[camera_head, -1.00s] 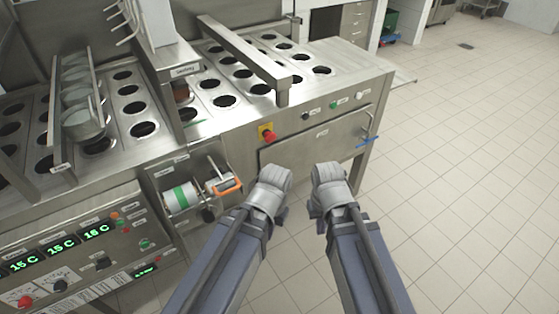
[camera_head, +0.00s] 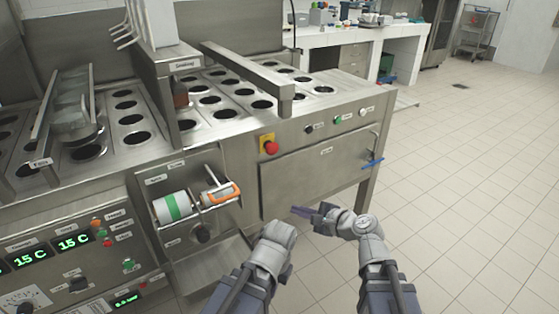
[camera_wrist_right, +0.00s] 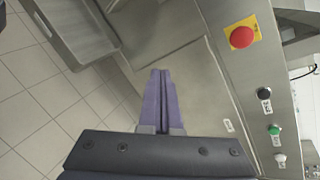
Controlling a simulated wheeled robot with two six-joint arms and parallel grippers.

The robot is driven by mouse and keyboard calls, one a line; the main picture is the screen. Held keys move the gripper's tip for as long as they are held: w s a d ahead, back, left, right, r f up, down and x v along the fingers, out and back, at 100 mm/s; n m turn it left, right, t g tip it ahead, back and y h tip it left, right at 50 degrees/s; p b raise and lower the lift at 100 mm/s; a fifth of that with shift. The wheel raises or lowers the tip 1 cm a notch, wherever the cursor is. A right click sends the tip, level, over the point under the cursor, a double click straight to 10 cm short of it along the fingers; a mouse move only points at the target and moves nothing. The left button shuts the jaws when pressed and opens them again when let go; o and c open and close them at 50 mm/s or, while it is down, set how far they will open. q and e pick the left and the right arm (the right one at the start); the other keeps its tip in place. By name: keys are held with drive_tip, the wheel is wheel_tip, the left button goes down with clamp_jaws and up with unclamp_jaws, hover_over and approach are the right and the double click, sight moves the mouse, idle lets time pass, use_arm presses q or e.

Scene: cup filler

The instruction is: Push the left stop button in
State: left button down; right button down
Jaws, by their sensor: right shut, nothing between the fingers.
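A red mushroom stop button (camera_head: 270,147) on a yellow plate sits on the machine's front panel, above the hatch. It also shows at the upper right of the right wrist view (camera_wrist_right: 242,37). I cannot tell whether it is pressed in. My right gripper (camera_head: 296,211) is shut and empty, its purple fingers pointing left in the head view, apart from the button and below it. In the right wrist view its closed fingertips (camera_wrist_right: 160,72) are to the left of the button. My left gripper's wrist (camera_head: 275,240) is at the bottom centre; its fingers are hidden.
Black, green and white buttons (camera_head: 337,119) are right of the stop button. A roll holder (camera_head: 205,195) juts from the front on the left, with a metal ledge (camera_head: 210,268) below it. A blue handle (camera_head: 372,163) sticks out at the right. Open tiled floor lies to the right.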

drive_tip(key=w+d+r+m+t, duration=0.1)
drive_tip(key=w+r+m+t, duration=0.2)
drive_tip(key=r+m+t, duration=0.2)
drive_tip(key=shift+w+d+r+m+y, duration=0.35)
drive_tip(key=shift+r+m, duration=1.35)
drive_tip(key=shift+m, duration=1.9)
drive_tip(key=shift+a, duration=0.1)
